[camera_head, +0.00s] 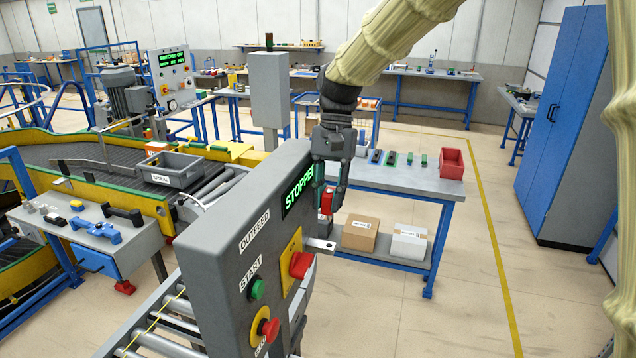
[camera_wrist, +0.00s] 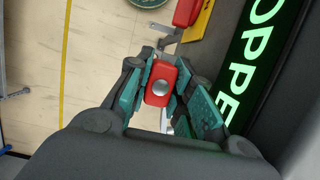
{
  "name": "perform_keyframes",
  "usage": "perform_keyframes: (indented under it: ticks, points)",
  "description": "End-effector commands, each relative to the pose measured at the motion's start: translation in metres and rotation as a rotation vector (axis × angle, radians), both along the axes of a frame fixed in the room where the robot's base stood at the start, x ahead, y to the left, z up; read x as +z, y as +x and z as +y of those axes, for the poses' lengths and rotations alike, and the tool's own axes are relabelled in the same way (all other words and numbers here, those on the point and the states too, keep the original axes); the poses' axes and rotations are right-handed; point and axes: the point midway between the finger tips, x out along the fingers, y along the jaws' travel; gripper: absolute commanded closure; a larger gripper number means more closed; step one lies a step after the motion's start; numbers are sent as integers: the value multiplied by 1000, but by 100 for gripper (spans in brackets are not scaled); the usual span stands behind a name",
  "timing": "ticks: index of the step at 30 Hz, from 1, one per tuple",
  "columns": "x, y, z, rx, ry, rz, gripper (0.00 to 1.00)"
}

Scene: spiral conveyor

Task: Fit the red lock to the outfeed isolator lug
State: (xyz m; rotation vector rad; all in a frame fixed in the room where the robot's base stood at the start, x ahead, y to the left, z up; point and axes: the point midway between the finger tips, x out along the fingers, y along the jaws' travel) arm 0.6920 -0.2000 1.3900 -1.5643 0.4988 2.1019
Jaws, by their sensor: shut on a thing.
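My gripper (camera_head: 333,182) is shut on the red lock (camera_head: 326,201), holding it above and beside the outfeed panel's front edge. In the wrist view the red lock (camera_wrist: 160,84) sits between the teal finger pads of my gripper (camera_wrist: 160,88). The outfeed panel (camera_head: 215,250) reads STOPPED. Its red isolator handle (camera_head: 301,264) sits on a yellow plate (camera_head: 291,250). The metal isolator lug (camera_head: 321,244) sticks out beside it, below the lock; it also shows in the wrist view (camera_wrist: 166,42). The lock's shackle is mostly hidden, and I cannot tell whether it touches the lug.
A green start button (camera_head: 257,288) and a red stop button (camera_head: 268,328) are on the panel. A table (camera_head: 400,180) behind carries a red bin (camera_head: 452,164), with two boxes on its lower shelf. Open floor lies to the right.

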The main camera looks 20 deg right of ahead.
Motion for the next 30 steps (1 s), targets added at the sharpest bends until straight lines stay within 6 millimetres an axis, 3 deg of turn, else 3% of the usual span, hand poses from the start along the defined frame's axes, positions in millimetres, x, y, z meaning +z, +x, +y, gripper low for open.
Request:
perform_keyframes:
  ticks: [9,21,30]
  points:
    - [10,-22,8,14,0,-19,95]
    - [-14,9,8,12,1,7,95]
    - [-31,1,7,11,0,1,95]
